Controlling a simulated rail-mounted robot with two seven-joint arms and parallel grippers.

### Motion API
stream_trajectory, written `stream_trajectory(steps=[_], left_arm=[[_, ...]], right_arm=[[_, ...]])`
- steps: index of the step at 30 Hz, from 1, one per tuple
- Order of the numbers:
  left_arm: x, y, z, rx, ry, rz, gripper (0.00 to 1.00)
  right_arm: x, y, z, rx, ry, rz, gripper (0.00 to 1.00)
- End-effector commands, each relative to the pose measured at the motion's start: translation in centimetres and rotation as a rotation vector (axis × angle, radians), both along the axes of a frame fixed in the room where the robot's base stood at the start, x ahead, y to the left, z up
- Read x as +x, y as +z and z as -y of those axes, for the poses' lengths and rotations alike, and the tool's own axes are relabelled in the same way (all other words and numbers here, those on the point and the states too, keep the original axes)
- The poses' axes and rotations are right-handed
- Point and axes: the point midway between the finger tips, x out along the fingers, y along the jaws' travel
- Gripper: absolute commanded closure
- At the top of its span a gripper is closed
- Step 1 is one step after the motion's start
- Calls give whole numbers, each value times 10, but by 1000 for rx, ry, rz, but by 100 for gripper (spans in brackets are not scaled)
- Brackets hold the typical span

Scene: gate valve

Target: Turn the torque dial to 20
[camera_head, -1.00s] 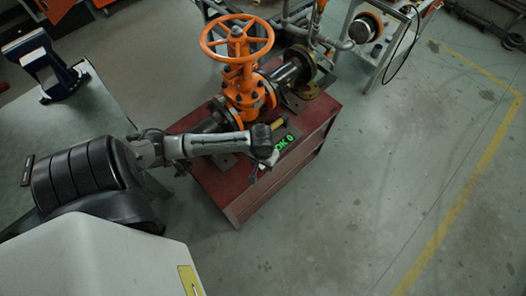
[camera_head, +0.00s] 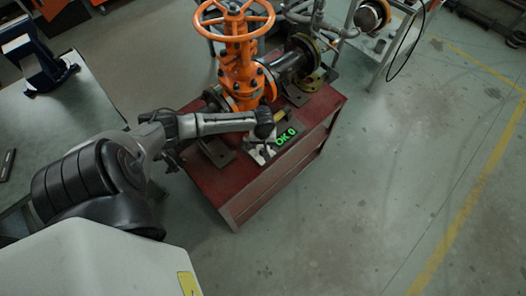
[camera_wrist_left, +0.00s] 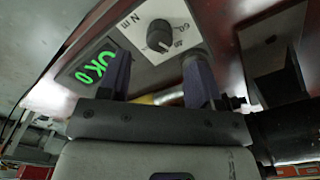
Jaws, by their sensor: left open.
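The torque dial (camera_wrist_left: 160,36) is a black round knob on a white plate marked "N m" and "60" in the left wrist view. My left gripper (camera_wrist_left: 156,62) is open and empty. Its two fingers point toward the plate, with the dial beyond the gap between them and apart from them. My right gripper is out of view.
An orange gate valve (camera_head: 240,60) with a handwheel and flanged pipe stands on a red cabinet (camera_head: 235,205), behind my left arm. A grey table (camera_head: 70,115) with a blue vise is at left. The floor at right is clear.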

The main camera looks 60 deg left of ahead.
Motion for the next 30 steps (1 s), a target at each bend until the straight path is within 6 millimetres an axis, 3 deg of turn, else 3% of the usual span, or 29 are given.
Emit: stream_trajectory(steps=[1, 6, 12, 25, 30], left_arm=[[0, -12, 1, -1, 2, -1, 41], [0, -35, 0, 0, 0, 0, 41], [0, -51, 0, 1, 0, 1, 41], [0, -56, 0, 0, -1, 1, 41], [0, -56, 0, 0, -1, 1, 56]], right_arm=[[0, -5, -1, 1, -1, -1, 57], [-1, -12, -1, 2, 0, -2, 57], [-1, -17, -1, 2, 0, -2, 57], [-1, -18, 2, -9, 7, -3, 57], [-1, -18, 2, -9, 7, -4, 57]])
